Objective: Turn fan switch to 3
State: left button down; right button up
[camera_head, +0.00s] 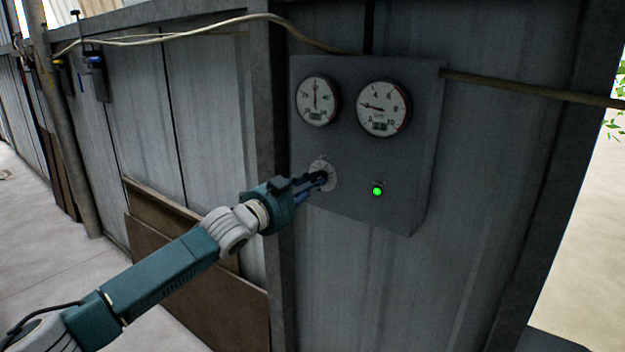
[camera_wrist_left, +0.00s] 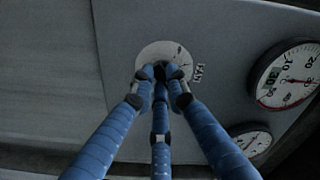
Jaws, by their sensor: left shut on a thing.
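The fan switch (camera_head: 323,170) is a round pale dial low on the left of a grey control panel (camera_head: 405,205). My left gripper (camera_head: 322,178) is at the dial, its blue fingers closed around the knob in the middle. In the left wrist view, the fingers of the gripper (camera_wrist_left: 160,75) meet on the dark knob, and the pale dial plate (camera_wrist_left: 178,52) shows around them. A label reading FAN (camera_wrist_left: 199,73) sits beside the plate. The fingers hide most of the knob, so I cannot tell which number it points to. My right gripper is not in view.
Two round gauges, a left one (camera_head: 316,101) and a right one (camera_head: 382,108), are above the dial. A lit green lamp (camera_head: 377,191) is to its right. A cable (camera_head: 190,36) runs across the grey metal wall. Brown boards (camera_head: 215,300) lean below on the left.

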pick_arm(q)
jog(key=shift+m+p, duration=0.3)
jog(key=shift+m, duration=0.4)
jog(key=c, duration=1.7)
grip_release()
jog(key=shift+a, duration=0.1)
jog(key=v, duration=1.2)
jog(key=shift+f, duration=0.1)
